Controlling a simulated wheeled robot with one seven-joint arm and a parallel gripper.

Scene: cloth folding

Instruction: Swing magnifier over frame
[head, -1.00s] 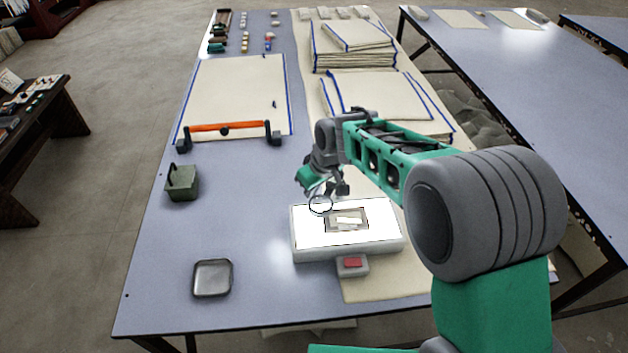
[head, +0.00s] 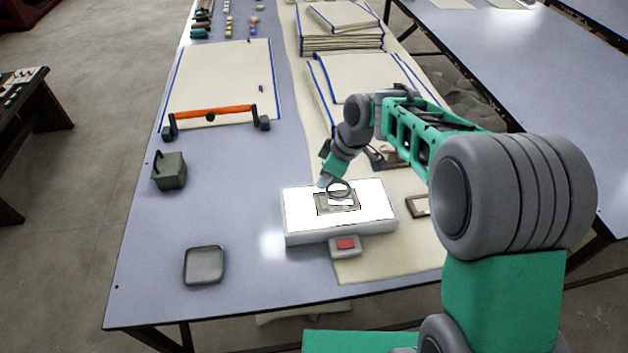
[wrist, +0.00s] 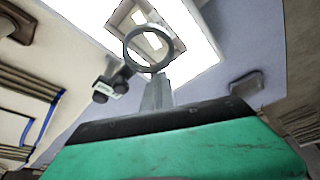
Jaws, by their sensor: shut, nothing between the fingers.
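The magnifier (head: 350,187) is a dark ring lens on an arm. In the head view its ring lies over the upper part of the small grey frame (head: 324,208) on the lit white light box (head: 298,222). In the wrist view the magnifier ring (wrist: 127,45) overlaps the frame (wrist: 122,13) on the bright panel, and its jointed arm runs down left. My gripper (head: 327,182) is at the back edge of the light box, beside the ring. In the wrist view the gripper finger (wrist: 156,92) is shut and empty, close to the ring's rim. I cannot tell if they touch.
A red-buttoned switch box (head: 345,246) is in front of the light box. A grey tray (head: 204,265) and a green box (head: 169,171) stand left. An orange-handled bar (head: 215,114) lies on cloth behind. A small brown frame (head: 417,206) is right of the light box.

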